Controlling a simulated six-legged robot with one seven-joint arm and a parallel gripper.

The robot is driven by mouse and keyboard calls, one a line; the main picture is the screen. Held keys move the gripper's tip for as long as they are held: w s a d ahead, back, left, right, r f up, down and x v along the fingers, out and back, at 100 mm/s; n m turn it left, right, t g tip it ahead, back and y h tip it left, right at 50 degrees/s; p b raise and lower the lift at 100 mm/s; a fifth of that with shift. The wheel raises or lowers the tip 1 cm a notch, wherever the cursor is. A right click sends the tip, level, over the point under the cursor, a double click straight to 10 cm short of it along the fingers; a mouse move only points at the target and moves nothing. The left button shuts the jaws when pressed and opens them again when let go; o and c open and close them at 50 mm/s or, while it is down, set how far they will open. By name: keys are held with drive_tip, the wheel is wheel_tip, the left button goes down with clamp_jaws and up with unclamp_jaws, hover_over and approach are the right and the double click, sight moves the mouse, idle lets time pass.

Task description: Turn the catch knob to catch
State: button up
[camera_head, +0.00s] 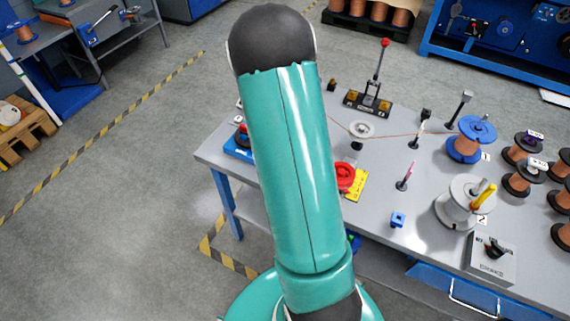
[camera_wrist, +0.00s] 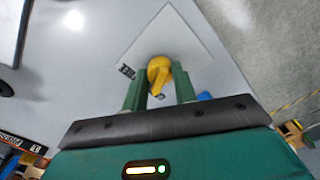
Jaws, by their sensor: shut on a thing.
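A yellow knob (camera_wrist: 159,68) with a pointer shape sits on a pale square plate (camera_wrist: 185,42) in the wrist view. The knob's pointer part reaches down between the fingers in the picture. In the head view my teal arm covers the left part of the table, and neither the yellow knob nor my gripper shows there.
The grey workbench (camera_head: 415,170) holds a red knob (camera_head: 345,178) beside a yellow plate, a blue spool (camera_head: 471,138), a white spool (camera_head: 462,203), several copper spools, a red-tipped lever (camera_head: 380,72) and a grey box (camera_head: 490,260) with a black knob. Open floor lies left.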

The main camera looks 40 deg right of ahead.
drive_tip(key=shift+n, duration=1)
drive_tip(key=o, duration=1)
drive_tip(key=shift+c, duration=0.2)
drive_tip(key=shift+r, duration=0.1)
wheel_tip(320, 180, up, 14)
drive_tip(key=shift+f, duration=0.2)
